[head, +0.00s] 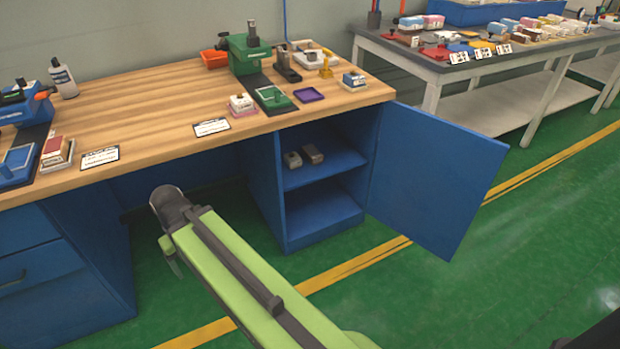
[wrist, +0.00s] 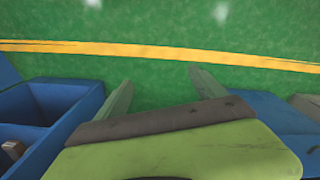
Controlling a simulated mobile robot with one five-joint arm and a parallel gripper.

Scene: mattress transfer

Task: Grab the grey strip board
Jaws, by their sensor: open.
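I cannot make out the grey strip board for certain. On the upper shelf of the open blue cabinet (head: 325,169) lie a small pale grey piece (head: 292,160) and a brownish-grey block (head: 313,154). A small brownish-grey block (wrist: 13,150) also shows at the left edge of the wrist view, inside a blue compartment. My gripper (wrist: 163,88) is open, with its two grey fingers apart over green floor and nothing between them. In the head view my arm reaches in front of the bench, left of the cabinet and apart from the shelf pieces.
The cabinet door (head: 435,180) stands wide open to the right. The wooden benchtop (head: 140,90) holds green and blue tools, trays and labels. A grey table (head: 440,75) with many small items stands at the back right. Green floor with a yellow line (head: 350,265) is clear in front.

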